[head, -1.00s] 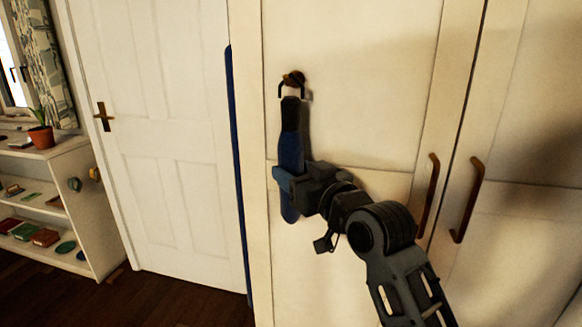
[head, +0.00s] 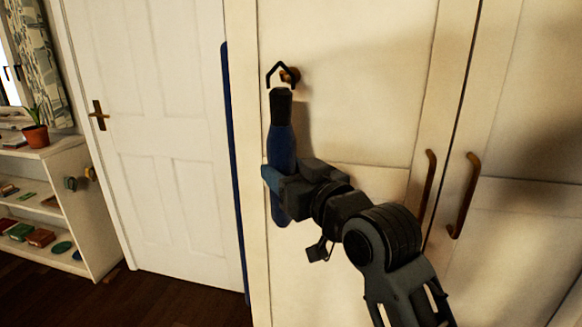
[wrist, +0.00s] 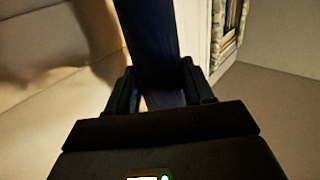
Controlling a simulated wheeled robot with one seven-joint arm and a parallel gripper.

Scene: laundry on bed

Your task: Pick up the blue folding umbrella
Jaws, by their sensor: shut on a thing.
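The blue folding umbrella (head: 281,148) is upright in front of the cream wardrobe door (head: 350,110), with a black handle and a black wrist loop at its top. The loop is at the height of a brown knob (head: 291,75) and just left of it; I cannot tell whether it still touches the knob. My gripper (head: 277,184) is shut around the umbrella's lower middle. In the wrist view the umbrella (wrist: 150,50) stands between the two fingers (wrist: 158,92). The part behind the fingers is hidden.
Two brown wardrobe handles (head: 427,200) (head: 465,195) stick out to the right. A white door (head: 150,130) is at left, with a low white shelf (head: 98,215) holding small items and a potted plant (head: 36,135). Dark wooden floor (head: 180,300) is clear before the door.

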